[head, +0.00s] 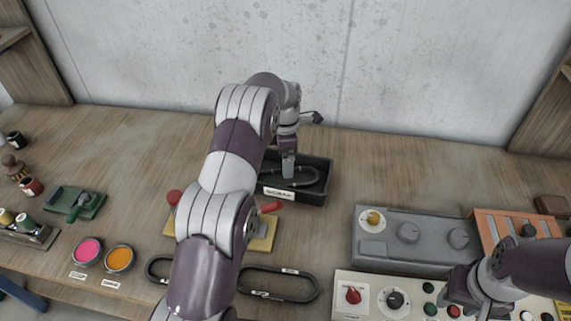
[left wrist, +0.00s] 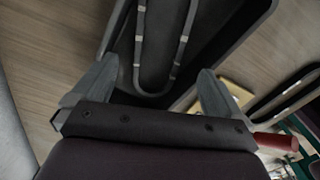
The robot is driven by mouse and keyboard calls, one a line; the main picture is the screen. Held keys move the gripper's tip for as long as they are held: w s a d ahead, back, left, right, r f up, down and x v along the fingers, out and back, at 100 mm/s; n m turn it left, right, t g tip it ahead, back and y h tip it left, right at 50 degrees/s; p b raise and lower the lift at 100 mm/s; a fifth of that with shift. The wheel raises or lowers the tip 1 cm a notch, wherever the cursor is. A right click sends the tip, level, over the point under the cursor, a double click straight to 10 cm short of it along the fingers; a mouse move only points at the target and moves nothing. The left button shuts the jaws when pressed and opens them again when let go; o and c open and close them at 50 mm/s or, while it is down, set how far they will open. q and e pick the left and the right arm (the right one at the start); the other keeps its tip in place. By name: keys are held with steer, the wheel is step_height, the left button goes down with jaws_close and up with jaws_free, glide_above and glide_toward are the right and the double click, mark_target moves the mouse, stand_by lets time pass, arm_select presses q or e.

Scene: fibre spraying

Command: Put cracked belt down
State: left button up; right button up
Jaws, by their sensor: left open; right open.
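The cracked belt (head: 313,181), a dark loop with pale marks, lies in the black box (head: 325,190) labelled SCRAP. It also shows in the left wrist view (left wrist: 138,45), lying on the box floor between and beyond my fingers. My left gripper (head: 288,172) points down into the box over the belt. In the left wrist view its two fingers (left wrist: 157,72) are spread apart with nothing between them. My left arm hides part of the table. My right gripper (head: 470,292) is open at the lower right, over the button panel; its fingertips are hard to make out.
Two more dark belts lie on the table front, one (head: 280,298) right of my left arm, one (head: 152,270) partly behind it. A yellow plate (head: 262,243) with red handles stands before the box. A grey knob unit (head: 380,255) stands at right. The back right table is clear.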

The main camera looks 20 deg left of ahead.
arm_select(q)
steer(key=s+d+r+m+p, duration=0.3)
steer(key=s+d+r+m, duration=0.3)
steer(key=s+r+m, duration=0.65)
steer(key=s+d+m, duration=0.1)
steer(key=s+m, duration=0.5)
steer(key=s, duration=0.1)
steer(key=s+d+m+t, duration=0.1)
steer(key=s+d+m, duration=0.1)
steer(key=s+m, duration=0.4)
steer(key=shift+s+d, duration=0.25)
steer(key=shift+s, duration=0.95)
arm_select(e)
step_height(320, 180, up, 5)
steer(key=shift+f, duration=0.2)
arm_select(q)
steer(key=shift+d+r, duration=0.1)
arm_select(e)
steer(key=shift+d, duration=0.1)
